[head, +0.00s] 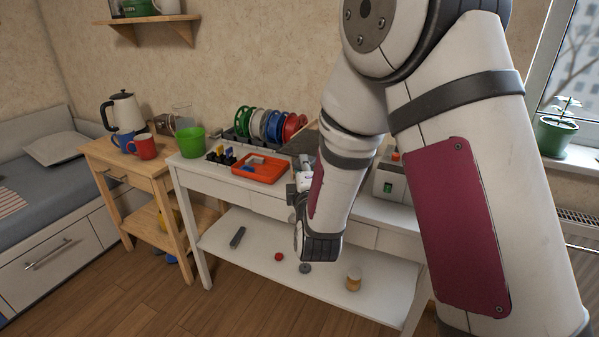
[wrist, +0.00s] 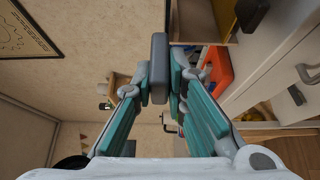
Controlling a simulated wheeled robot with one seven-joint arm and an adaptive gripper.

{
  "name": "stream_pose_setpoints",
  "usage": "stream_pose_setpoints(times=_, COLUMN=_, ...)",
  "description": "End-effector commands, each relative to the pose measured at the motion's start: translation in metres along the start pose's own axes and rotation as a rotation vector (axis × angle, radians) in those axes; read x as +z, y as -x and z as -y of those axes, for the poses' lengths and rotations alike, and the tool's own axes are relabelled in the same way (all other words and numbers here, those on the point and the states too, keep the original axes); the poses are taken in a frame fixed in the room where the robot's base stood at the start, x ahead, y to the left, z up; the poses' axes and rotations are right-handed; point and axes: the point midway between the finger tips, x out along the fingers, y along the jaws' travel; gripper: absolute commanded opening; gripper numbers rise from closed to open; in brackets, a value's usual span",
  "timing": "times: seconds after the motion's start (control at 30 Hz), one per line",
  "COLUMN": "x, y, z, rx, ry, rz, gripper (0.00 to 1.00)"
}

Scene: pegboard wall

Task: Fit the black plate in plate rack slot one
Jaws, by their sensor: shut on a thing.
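My gripper (head: 302,180) is partly hidden behind my wrist in the head view. In the wrist view my gripper (wrist: 165,78) is shut on a dark grey slab, seen edge-on, which I take for the black plate (wrist: 159,60). The plate rack (head: 231,137) stands at the back of the white table. Several coloured discs stand upright in it: green, white, blue and red. Slot numbers are not readable.
A red-orange tray (head: 261,170) lies in front of the rack. A wall shelf (head: 150,20) hangs above.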

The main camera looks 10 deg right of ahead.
Motion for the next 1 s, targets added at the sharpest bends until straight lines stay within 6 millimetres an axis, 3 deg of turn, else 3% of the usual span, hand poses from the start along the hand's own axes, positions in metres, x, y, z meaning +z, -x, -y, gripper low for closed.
stream_pose_setpoints(times=1.0, x=0.047, y=-0.080, z=0.003, rx=0.002, ry=0.000, rz=0.001, gripper=0.00)
